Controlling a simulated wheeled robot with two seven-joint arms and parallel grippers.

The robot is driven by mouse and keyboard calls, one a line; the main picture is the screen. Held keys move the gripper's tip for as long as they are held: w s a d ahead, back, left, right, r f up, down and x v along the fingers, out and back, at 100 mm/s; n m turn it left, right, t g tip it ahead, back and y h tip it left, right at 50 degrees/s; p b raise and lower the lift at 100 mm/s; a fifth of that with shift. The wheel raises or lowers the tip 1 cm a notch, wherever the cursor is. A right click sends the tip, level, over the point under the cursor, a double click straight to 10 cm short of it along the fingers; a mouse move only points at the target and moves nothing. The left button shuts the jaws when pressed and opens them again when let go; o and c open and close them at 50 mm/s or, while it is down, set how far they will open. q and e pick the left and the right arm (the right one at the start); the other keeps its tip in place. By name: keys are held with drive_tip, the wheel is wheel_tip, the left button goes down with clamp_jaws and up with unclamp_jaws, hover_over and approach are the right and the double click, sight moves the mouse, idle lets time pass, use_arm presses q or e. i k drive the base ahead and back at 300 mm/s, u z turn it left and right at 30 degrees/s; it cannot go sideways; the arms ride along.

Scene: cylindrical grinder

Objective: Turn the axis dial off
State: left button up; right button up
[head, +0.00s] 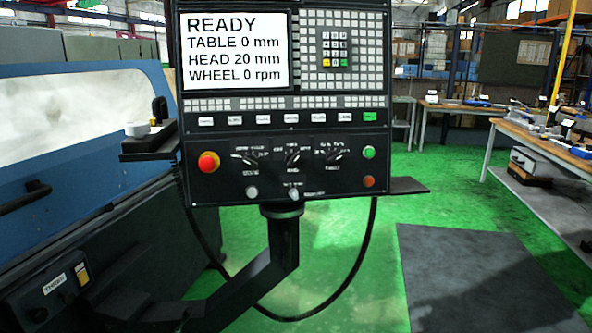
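The control panel (285,130) hangs on a dark support arm in the middle of the head view. Its lower section carries three black rotary dials in a row: a left dial (250,159), a middle dial (292,157) and a right dial (334,156). The small label under the middle dial seems to read AXIS, with a word like OFF at its upper left. The print is too small to be sure, and I cannot tell where the pointer is set. Neither of my grippers is in view.
A red emergency button (208,162) is left of the dials; green (369,152) and orange-red (368,181) buttons are at the right. The screen (235,50) reads READY. A side shelf (409,187) juts right. The blue grinder (70,130) fills the left.

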sight(292, 160)
drive_tip(key=k, duration=1.05)
drive_tip(key=u, duration=1)
drive_tip(key=i, duration=1.9)
drive_tip(key=z, duration=0.65)
